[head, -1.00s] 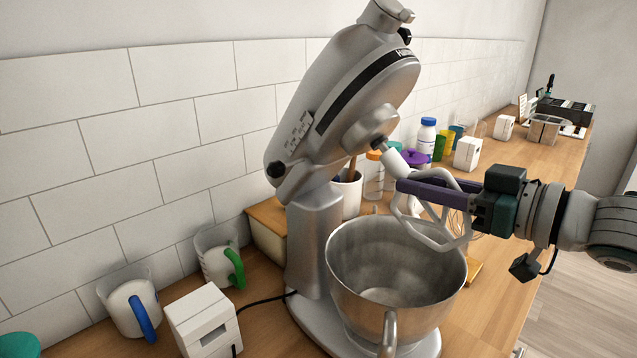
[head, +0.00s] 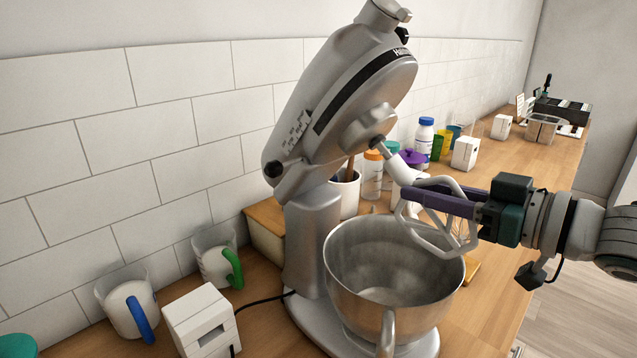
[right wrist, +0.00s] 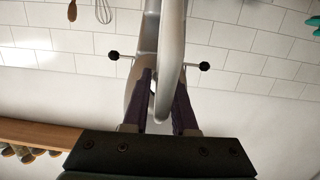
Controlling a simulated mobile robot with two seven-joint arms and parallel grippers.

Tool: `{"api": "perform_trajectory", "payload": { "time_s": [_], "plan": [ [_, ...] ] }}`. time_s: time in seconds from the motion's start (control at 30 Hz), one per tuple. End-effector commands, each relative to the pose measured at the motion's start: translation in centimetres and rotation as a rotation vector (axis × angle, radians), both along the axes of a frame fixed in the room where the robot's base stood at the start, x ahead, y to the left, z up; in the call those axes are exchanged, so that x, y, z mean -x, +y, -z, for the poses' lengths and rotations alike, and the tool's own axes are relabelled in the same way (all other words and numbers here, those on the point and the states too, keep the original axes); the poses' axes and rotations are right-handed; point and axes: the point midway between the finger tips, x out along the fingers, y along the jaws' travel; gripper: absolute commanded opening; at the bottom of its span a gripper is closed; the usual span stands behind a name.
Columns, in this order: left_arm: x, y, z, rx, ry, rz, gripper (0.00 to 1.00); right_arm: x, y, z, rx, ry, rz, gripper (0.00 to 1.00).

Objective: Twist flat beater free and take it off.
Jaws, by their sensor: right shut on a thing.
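The flat beater (head: 436,238), a pale open-frame paddle, hangs at a slant below the tilted-up head of the silver stand mixer (head: 345,95). The thin metal shaft (head: 385,153) shows between the mixer head and the beater's white collar. My right gripper (head: 408,193) comes in from the right and is shut on the beater's upper part, near the collar. Its purple fingers also show in the right wrist view (right wrist: 156,85), on either side of a pale piece. Whether the beater's collar is still on the shaft's end is hard to tell. My left gripper is not in view.
The steel mixing bowl (head: 335,262) stands on the mixer base under the beater. Mugs with blue (head: 130,310) and green (head: 218,262) handles and a white box (head: 200,322) are at the left. Bottles and cups line the wall behind.

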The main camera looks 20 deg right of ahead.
Motion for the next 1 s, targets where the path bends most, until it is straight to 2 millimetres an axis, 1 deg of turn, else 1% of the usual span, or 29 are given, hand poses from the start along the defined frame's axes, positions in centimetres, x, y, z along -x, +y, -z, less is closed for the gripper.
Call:
{"api": "perform_trajectory", "payload": {
  "time_s": [0.53,1.0],
  "plan": [
    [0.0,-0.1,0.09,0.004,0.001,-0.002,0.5,0.88,-0.36,0.72,-0.001,-0.001,0.0,0.0],
    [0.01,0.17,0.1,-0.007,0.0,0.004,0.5,0.92,-0.38,0.73,-0.001,-0.002,0.0,0.0]
  ]
}}
